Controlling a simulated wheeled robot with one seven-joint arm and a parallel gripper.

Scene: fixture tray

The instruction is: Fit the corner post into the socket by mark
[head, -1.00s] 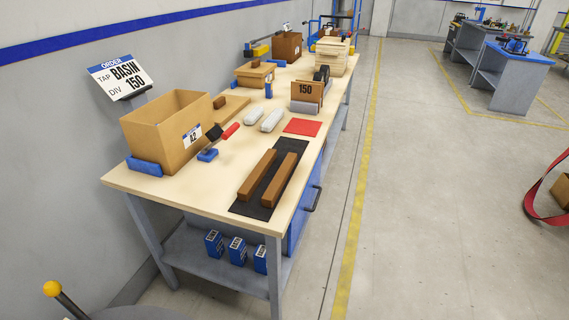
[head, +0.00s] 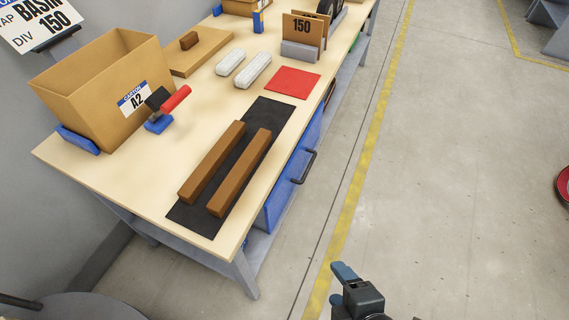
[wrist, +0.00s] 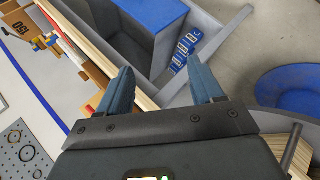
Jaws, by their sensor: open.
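Two long brown wooden posts, a left one (head: 212,162) and a right one (head: 240,172), lie side by side on a black mat (head: 267,112) at the near end of the workbench. A tan wooden board (head: 212,50) with a small brown block (head: 189,40) on it lies further back beside the carton; I cannot tell whether it has a socket or a mark. My gripper (head: 345,272) is over the floor to the right of the bench, apart from the posts. In the wrist view my gripper (wrist: 160,68) has its blue fingers spread and nothing between them.
On the bench (head: 115,178) stand an open carton (head: 85,115) marked A2, a red-handled tool (head: 175,98) on a blue holder, two pale bars, a red sheet (head: 293,82) and a 150 divider (head: 303,28). A drawer handle (head: 304,167) juts from the bench side.

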